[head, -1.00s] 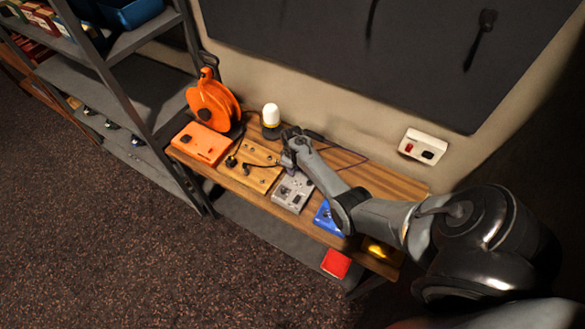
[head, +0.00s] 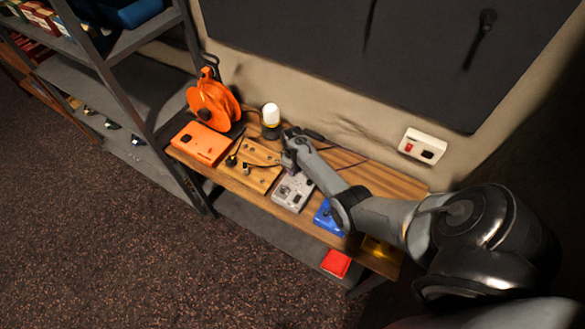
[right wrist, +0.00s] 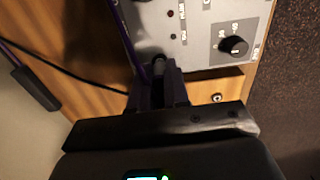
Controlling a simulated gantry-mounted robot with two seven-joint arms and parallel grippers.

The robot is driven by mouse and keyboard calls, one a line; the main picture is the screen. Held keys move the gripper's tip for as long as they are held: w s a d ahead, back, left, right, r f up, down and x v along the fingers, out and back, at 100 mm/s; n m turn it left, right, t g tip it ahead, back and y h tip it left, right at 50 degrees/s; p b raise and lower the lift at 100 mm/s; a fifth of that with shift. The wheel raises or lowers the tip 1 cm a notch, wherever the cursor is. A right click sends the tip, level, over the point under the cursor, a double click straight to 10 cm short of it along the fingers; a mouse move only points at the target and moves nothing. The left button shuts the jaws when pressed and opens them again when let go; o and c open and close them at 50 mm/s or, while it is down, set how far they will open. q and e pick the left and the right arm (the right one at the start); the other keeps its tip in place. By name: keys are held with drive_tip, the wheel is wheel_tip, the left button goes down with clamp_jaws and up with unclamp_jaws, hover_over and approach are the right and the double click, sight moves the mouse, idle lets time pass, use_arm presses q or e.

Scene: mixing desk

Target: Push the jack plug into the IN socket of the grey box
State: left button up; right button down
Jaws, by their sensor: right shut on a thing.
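The grey box (head: 293,191) lies on the wooden bench. In the right wrist view its panel (right wrist: 192,48) shows a black knob, small dark holes and labels too small to read. My right gripper (head: 289,163) is at the box's back edge. In the right wrist view, the gripper (right wrist: 158,82) is shut on a dark piece, seemingly the jack plug (right wrist: 158,62), close to the panel. The fingers hide most of it. I cannot tell whether the plug is in a socket, nor which socket is IN. My left gripper is not in view.
A wooden board (head: 262,178) with dark cables and an orange box (head: 202,143) lie to the left. An orange reel (head: 213,105) and a white-topped lamp (head: 271,115) stand behind. A blue box (head: 328,217) lies to the right. A wall socket (head: 422,146) is behind.

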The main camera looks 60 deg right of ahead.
drive_tip(key=shift+f+b, duration=0.35)
drive_tip(key=shift+f, duration=0.2)
drive_tip(key=c, duration=1)
unclamp_jaws()
drive_tip(key=shift+r, duration=0.1)
wheel_tip(320, 180, up, 11)
drive_tip(key=shift+f+p, duration=0.15)
drive_tip(key=shift+p, duration=0.2)
